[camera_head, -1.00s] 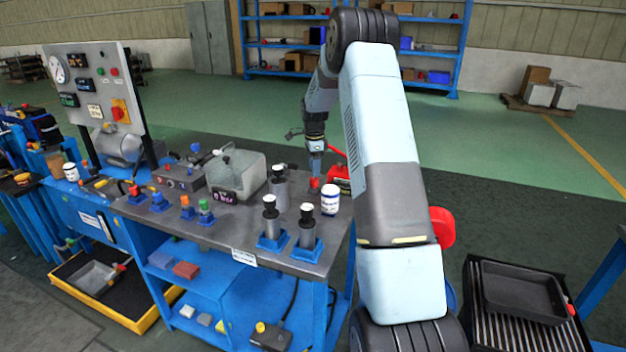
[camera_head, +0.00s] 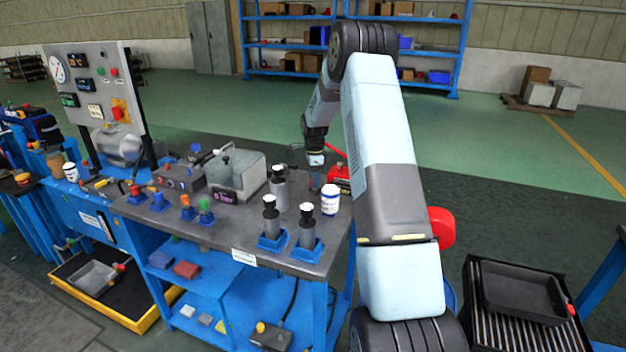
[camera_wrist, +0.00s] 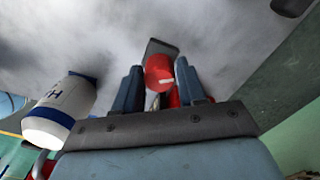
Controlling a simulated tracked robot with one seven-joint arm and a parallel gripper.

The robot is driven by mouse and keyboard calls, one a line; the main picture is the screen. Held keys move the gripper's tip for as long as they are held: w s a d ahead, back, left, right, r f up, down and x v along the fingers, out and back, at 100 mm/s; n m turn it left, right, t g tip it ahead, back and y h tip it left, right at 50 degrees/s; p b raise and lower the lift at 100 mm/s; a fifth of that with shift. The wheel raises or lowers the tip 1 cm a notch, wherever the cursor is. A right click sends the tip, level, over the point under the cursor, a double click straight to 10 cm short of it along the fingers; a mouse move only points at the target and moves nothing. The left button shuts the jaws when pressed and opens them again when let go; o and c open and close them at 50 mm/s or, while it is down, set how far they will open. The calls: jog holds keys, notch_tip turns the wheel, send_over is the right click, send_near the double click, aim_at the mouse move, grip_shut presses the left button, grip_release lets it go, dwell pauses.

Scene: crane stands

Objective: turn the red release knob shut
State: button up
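The red release knob (camera_wrist: 159,72) shows in the wrist view as a round red cap with a pale mark, in front of a small grey block. My gripper (camera_wrist: 159,66) is open there, one finger on each side of the knob, with narrow gaps that look clear. I cannot tell whether a finger touches it. In the head view my gripper (camera_head: 315,180) points down at the bench's right end and mostly hides the knob. A red pump body with a handle (camera_head: 339,172) stands just to the right.
A white jar (camera_head: 330,200) stands close in front of my gripper and also shows in the wrist view (camera_wrist: 62,108). Grey cylinders with white tops (camera_head: 307,228) stand on blue bases nearby. A grey block-shaped machine (camera_head: 237,176) is to the left on the bench (camera_head: 225,235).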

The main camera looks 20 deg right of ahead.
jog(key=c, duration=0.6)
jog(key=shift+a, duration=0.2)
jog(key=shift+d, duration=0.1)
